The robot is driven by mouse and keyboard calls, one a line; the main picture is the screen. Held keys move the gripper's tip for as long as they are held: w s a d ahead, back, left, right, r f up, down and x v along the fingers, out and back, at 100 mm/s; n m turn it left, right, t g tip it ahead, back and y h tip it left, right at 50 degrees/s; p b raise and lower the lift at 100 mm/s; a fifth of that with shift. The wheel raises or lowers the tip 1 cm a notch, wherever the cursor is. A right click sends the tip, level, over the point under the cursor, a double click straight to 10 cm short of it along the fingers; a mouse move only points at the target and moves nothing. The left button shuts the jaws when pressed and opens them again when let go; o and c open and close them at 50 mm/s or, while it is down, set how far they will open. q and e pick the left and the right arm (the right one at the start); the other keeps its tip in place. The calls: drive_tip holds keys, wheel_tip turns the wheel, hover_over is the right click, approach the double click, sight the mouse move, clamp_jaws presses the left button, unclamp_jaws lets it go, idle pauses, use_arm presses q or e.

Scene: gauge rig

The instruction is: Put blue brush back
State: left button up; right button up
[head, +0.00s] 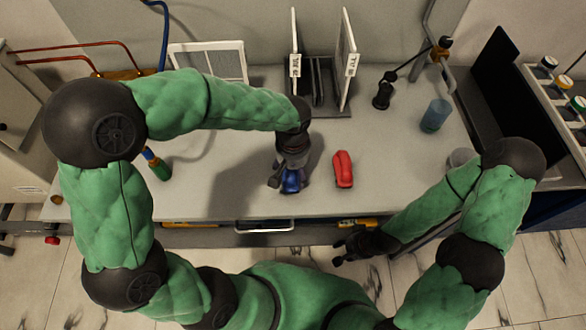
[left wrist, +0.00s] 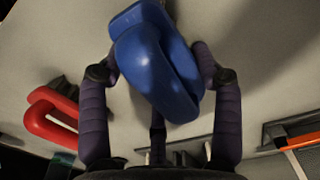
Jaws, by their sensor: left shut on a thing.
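The blue brush (head: 292,181) is at my left gripper (head: 284,176) over the middle of the bench, near its front. In the left wrist view the brush (left wrist: 158,65) is a smooth rounded blue body between the two fingers of my left gripper (left wrist: 160,75), which is shut on it. I cannot tell whether the brush touches the bench. My right gripper (head: 348,246) is in front of the bench's front edge, apart from everything on it; its finger opening is too small to judge.
A red brush-like object (head: 343,169) lies just right of the blue one. Upright white panels (head: 346,60) stand behind. A blue cup (head: 435,115) and a black tool (head: 384,90) are at the right. The bench (head: 225,185) is clear left of my left gripper.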

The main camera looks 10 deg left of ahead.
use_arm(q)
drive_tip(key=shift+s+d, duration=0.1)
drive_tip(key=o, duration=1.3)
drive_tip(key=shift+r, duration=0.1)
wheel_tip(320, 180, up, 12)
drive_tip(key=p, duration=0.5)
